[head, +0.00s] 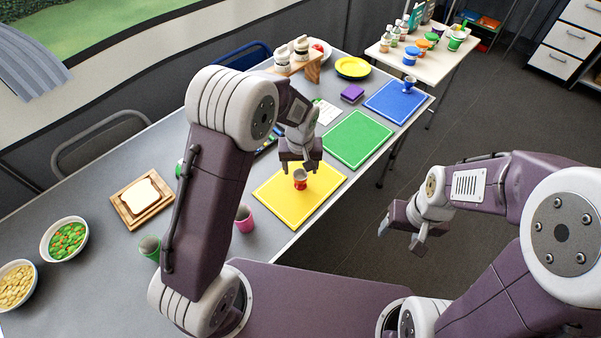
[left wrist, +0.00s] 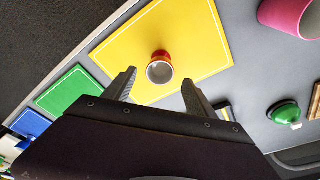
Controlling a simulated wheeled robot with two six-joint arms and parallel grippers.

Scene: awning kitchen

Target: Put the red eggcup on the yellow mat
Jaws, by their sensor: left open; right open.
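The red eggcup (head: 300,180) stands upright on the yellow mat (head: 275,204). In the left wrist view the red eggcup (left wrist: 160,68) shows its pale inside and rests on the yellow mat (left wrist: 205,40). My left gripper (head: 301,164) is open just above the eggcup; in the left wrist view its two fingers (left wrist: 158,88) are spread to either side, apart from the cup. My right gripper (head: 418,238) is open and empty, off the table over the floor.
A green mat (head: 356,139) and a blue mat (head: 396,101) lie beyond the yellow one, a blue eggcup (head: 409,84) on the blue mat. A pink cup (head: 244,218) and a green cup (head: 150,246) stand to the left. A bread board (head: 143,199) lies further left.

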